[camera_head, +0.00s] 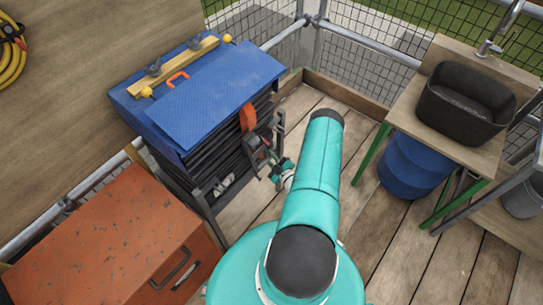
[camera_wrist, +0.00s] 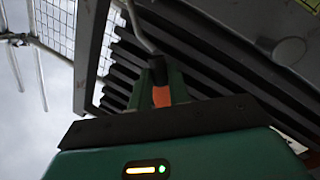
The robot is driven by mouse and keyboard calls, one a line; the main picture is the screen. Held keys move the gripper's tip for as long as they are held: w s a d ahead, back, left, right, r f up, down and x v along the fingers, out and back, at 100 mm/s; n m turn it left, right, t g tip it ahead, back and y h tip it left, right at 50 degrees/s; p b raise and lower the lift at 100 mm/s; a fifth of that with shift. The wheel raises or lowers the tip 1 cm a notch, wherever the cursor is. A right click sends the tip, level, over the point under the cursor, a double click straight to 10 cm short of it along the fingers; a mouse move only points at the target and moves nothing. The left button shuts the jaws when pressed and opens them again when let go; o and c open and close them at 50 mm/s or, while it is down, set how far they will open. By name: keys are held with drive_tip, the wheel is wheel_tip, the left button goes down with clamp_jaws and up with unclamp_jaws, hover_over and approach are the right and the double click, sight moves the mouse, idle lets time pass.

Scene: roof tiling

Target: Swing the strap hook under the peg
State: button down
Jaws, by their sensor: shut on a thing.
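An orange strap (camera_head: 248,117) hangs over the front edge of the blue cover, down the face of a dark stack. In the wrist view, my gripper (camera_wrist: 160,90) has its green fingers closed around an orange piece (camera_wrist: 162,97) with a dark top. A bent grey metal rod (camera_wrist: 143,32), seemingly the strap hook, runs up from it in front of the dark slats. In the head view, my gripper (camera_head: 279,170) is small and partly hidden by my teal arm, close to the right end of the stack's frame. I cannot make out the peg for certain.
The blue cover (camera_head: 215,95) carries a wooden bar (camera_head: 180,67) with yellow ends. The dark stack (camera_head: 215,150) stands in a grey frame. An orange chest (camera_head: 100,245) is at left. A bench with a black basin (camera_head: 465,100) and blue barrel (camera_head: 415,165) is at right.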

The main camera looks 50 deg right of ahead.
drive_tip(key=a+m, duration=0.1)
drive_tip(key=a+f+m, duration=0.1)
drive_tip(key=a+m, duration=0.1)
drive_tip(key=a+f+m+g, duration=0.1)
drive_tip(key=shift+s+a+f+y, duration=0.1)
drive_tip(key=shift+s+a+y, duration=0.15)
drive_tip(key=shift+a+y, duration=0.15)
drive_tip(key=shift+s+a+f+m+y, duration=0.15)
drive_tip(key=shift+a+m+y, duration=0.35)
drive_tip(key=shift+a+m, duration=1.05)
drive_tip(key=shift+a, duration=0.15)
drive_tip(key=c, duration=1.3)
unclamp_jaws()
drive_tip(key=s+a+r, duration=0.1)
drive_tip(key=s+r, duration=0.1)
drive_tip(key=s, duration=1.1)
drive_tip(key=shift+s+a+r, duration=0.2)
drive_tip(key=shift+r, duration=0.15)
